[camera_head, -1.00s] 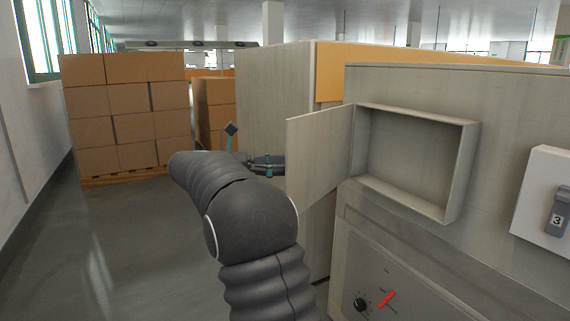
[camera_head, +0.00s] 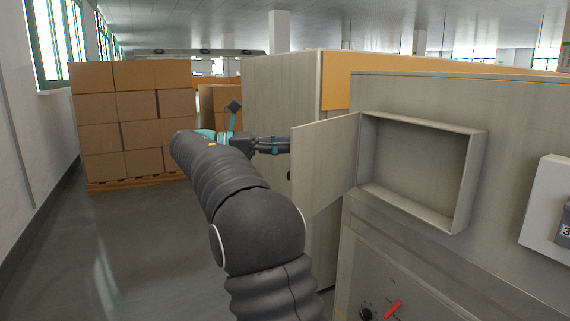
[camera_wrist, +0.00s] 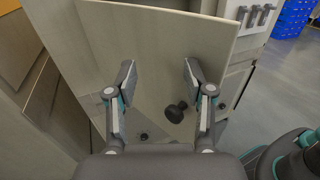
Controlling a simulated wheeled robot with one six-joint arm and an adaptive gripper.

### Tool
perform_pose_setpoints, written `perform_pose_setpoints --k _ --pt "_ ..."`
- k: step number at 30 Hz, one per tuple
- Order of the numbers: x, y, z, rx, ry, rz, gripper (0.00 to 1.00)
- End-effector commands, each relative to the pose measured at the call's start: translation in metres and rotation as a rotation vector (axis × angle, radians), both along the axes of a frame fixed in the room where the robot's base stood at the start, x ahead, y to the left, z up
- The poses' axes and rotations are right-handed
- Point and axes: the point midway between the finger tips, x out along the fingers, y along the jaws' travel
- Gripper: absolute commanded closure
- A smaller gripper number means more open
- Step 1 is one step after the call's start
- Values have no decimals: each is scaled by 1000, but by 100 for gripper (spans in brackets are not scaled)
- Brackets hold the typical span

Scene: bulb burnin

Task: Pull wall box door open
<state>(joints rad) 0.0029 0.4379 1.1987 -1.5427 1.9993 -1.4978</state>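The wall box door (camera_head: 325,165) stands swung out to the left of the open, empty-looking wall box (camera_head: 415,165). It is a flat grey-beige panel, and in the wrist view it fills the space ahead (camera_wrist: 160,45). My gripper (camera_head: 286,146) is at the door's free left edge, with its tips partly hidden behind the panel. In the wrist view my gripper (camera_wrist: 158,70) is open, fingers wide apart. A black round knob (camera_wrist: 176,112) on the door shows between the fingers, nearer the right one, with no visible grip on it. Whether a fingertip touches the panel I cannot tell.
A lower panel with a red handle (camera_head: 393,309) is below the box. A white switch box (camera_head: 546,205) is at the right. A tall grey cabinet (camera_head: 285,85) stands behind the door. Stacked cartons (camera_head: 135,120) are at the back left. The floor at left is clear.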

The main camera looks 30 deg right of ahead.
Motion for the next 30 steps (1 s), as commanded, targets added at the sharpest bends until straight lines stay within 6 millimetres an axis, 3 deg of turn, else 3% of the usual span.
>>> perform_pose_setpoints --k 6,17,24,28,30 --pt "0 1 26 0 -1 0 48" --pt "0 0 33 0 1 -2 48" --pt "3 -1 32 -19 -52 12 100" --pt "16 -6 19 -29 -167 71 100" --pt "29 -10 -3 -3 -254 123 100"
